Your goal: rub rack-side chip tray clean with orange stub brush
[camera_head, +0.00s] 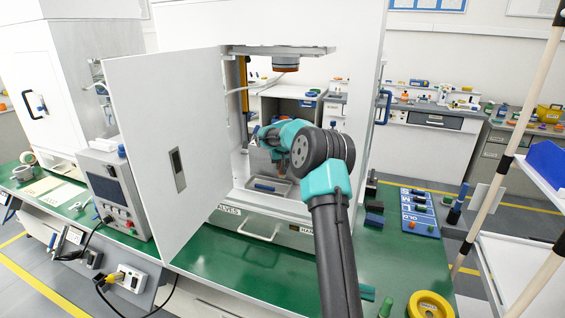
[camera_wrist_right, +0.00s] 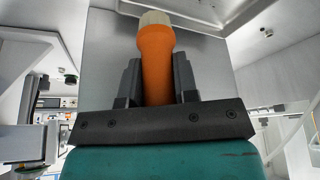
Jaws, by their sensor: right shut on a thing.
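My right gripper (camera_wrist_right: 157,66) is shut on the orange stub brush (camera_wrist_right: 155,80), with a finger on each side of its orange body and a pale end beyond the fingertips. In the head view my right arm reaches into the open press, and its gripper is mostly hidden behind the teal wrist. A shallow grey tray (camera_head: 279,195) sits on the press floor just below the wrist, with a blue item (camera_head: 264,188) in it. I cannot tell whether the brush touches a tray. My left gripper is not in view.
The open white press door (camera_head: 165,165) stands left of my arm. The press ram (camera_head: 286,64) hangs above. A blue labelled board (camera_head: 412,212) and a yellow ring (camera_head: 431,306) lie on the green bench to the right. A rack (camera_head: 510,150) stands at the far right.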

